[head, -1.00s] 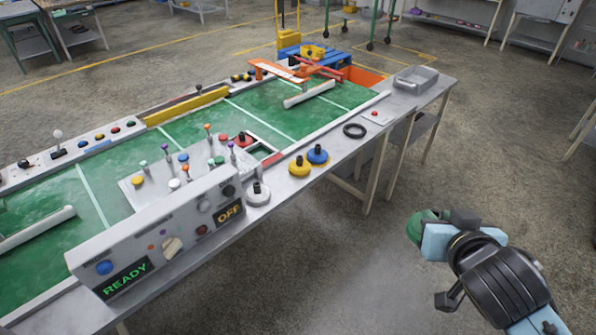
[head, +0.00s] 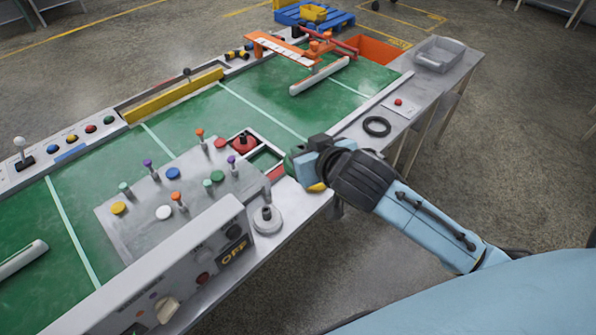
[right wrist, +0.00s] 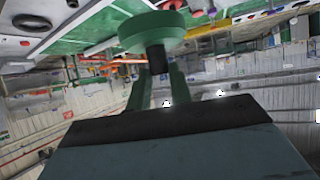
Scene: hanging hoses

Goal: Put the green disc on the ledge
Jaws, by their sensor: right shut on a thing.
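My right gripper (head: 302,160) is shut on the green disc (head: 290,161), just above the table's grey front border (head: 300,205). I take this border to be the ledge. In the right wrist view the green disc (right wrist: 152,32) has a dark knob, held between the green fingers (right wrist: 158,85) of my right gripper. The disc looks clear of any surface, but its exact height cannot be told. A yellow disc (head: 317,187) on the border is mostly hidden by the gripper. My left gripper is not in view.
A red disc (head: 243,143) is by a white-framed slot (head: 265,161). A black ring (head: 377,126) and a grey tray (head: 440,54) lie farther right. Pegs stand on the grey panel (head: 140,215).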

